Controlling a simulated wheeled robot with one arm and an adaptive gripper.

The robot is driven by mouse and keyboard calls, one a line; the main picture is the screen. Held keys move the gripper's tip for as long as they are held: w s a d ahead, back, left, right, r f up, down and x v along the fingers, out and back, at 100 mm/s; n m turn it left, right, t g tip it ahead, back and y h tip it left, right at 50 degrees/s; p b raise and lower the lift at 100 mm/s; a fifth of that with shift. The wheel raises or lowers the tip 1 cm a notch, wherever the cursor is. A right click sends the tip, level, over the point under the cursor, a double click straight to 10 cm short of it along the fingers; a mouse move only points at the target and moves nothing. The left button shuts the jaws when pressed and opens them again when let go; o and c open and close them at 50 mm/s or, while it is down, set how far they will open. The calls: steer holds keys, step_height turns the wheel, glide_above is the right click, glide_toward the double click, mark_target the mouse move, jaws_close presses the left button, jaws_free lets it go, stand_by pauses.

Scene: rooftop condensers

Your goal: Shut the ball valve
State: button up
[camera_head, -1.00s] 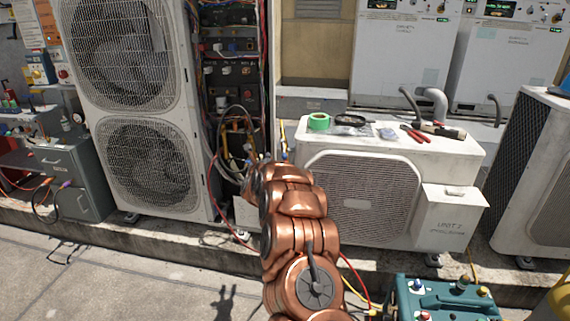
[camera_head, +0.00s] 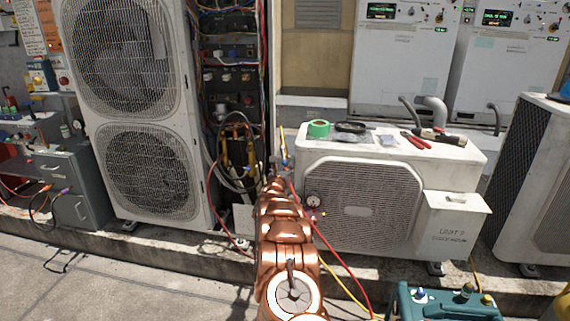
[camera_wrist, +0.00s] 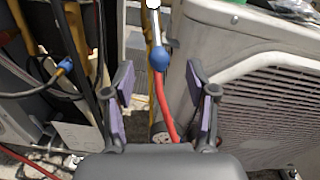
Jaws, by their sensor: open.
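In the wrist view, a blue rounded part (camera_wrist: 158,57) with a silver metal piece (camera_wrist: 153,4) above it sits at the top of a red hose (camera_wrist: 163,105). It looks like the ball valve, though its body and lever position are not clear. My gripper (camera_wrist: 162,108) is open, with its purple-padded fingers on either side of the red hose, below and nearer than the blue part. Nothing is gripped. In the head view, my arm hides most of my gripper. Small blue and yellow fittings (camera_head: 284,150) show just beyond the arm's end.
A white condenser unit (camera_head: 362,205) stands close on the right, with tape, pliers and other tools on top. On the left are a tall double-fan unit (camera_head: 140,160) and an open wiring cabinet. Dark hoses and a blue-capped brass fitting (camera_wrist: 66,66) crowd the left.

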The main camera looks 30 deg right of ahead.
mark_target(285, 164)
steer(key=shift+w+d, duration=0.4)
steer(key=shift+x, duration=1)
steer(key=shift+w+d+p, duration=0.4)
steer(key=shift+w, duration=0.1)
jaws_close()
